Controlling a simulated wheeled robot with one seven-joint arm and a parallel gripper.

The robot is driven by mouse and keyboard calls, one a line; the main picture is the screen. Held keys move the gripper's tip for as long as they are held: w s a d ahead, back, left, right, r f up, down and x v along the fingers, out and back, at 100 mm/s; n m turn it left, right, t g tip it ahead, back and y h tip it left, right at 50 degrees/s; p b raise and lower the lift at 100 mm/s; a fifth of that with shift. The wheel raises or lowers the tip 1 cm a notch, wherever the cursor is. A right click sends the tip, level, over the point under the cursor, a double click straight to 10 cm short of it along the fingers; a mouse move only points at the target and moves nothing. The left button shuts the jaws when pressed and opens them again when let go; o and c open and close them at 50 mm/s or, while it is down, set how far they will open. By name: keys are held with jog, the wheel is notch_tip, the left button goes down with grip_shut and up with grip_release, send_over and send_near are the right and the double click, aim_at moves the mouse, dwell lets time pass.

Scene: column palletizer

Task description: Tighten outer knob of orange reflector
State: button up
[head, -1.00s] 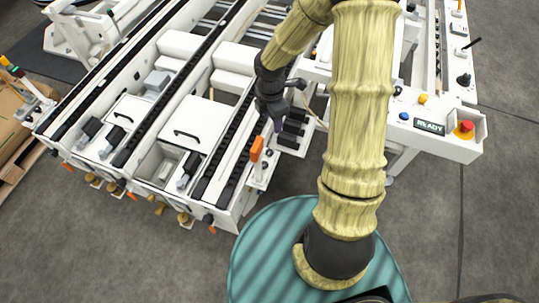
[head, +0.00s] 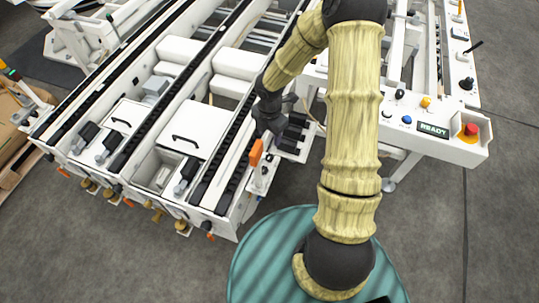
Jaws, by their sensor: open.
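The orange reflector (head: 255,152) stands upright at the near right corner of the white conveyor frame. My gripper (head: 266,137) is just above and beside it, pointing down, and is open. My arm's dark wrist partly covers the area behind the reflector. Small dark knob-like parts (head: 263,171) show on the bracket just below the reflector. I cannot tell which of them is the outer knob, or whether the fingers touch anything.
The conveyor (head: 226,203) with black chain rails fills the left and middle. A white control panel (head: 455,145) with a READY display and a red button (head: 471,129) stands at the right. Grey floor (head: 130,250) is clear in front.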

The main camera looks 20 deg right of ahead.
aim_at(270, 157)
notch_tip(270, 157, down, 13)
jog(key=b, duration=0.3)
jog(key=shift+r, duration=0.2)
jog(key=shift+c, duration=0.2)
jog(key=c, duration=0.9)
